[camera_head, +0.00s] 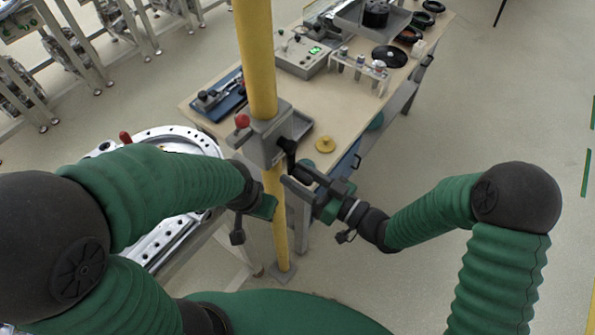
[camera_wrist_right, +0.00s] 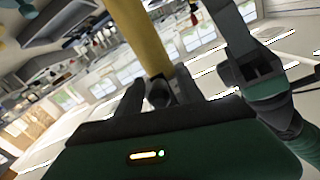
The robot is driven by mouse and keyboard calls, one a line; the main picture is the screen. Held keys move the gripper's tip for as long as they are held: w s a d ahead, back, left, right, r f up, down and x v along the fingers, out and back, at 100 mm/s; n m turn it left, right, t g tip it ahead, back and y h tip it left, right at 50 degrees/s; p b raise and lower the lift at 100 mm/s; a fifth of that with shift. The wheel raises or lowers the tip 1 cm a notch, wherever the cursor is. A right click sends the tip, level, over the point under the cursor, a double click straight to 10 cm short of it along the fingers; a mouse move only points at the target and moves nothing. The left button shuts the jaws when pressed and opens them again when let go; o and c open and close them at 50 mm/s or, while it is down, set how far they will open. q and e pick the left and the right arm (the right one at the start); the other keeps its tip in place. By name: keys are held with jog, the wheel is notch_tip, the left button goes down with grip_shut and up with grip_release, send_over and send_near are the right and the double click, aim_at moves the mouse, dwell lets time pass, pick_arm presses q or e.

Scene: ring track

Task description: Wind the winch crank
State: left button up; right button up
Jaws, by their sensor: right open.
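The winch is a grey box (camera_head: 264,134) on a yellow post (camera_head: 257,55), with a red knob (camera_head: 242,120) on its left. Its black crank handle (camera_head: 289,150) sticks out on the right side. My right gripper (camera_head: 293,173) is open, just below and right of the handle, fingers pointing toward the post. In the right wrist view a dark rounded piece (camera_wrist_right: 158,93), seemingly the handle, shows between the open fingers; I cannot tell whether they touch it. My left gripper (camera_head: 264,207) is low beside the post on its left; its jaws do not show clearly.
A workbench (camera_head: 345,115) stands behind the post with a control box (camera_head: 302,54), a vial rack (camera_head: 360,68), black rings and a yellow disc (camera_head: 325,144). A white ring track (camera_head: 165,235) lies to the left, partly behind my left arm. Floor at right is clear.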

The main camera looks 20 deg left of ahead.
jog(key=shift+w+a, duration=0.1)
jog(key=shift+a, duration=0.05)
jog(key=shift+d, duration=0.35)
jog(key=shift+c, duration=0.5)
grip_shut()
jog(key=shift+r, duration=0.1)
dwell(0.4)
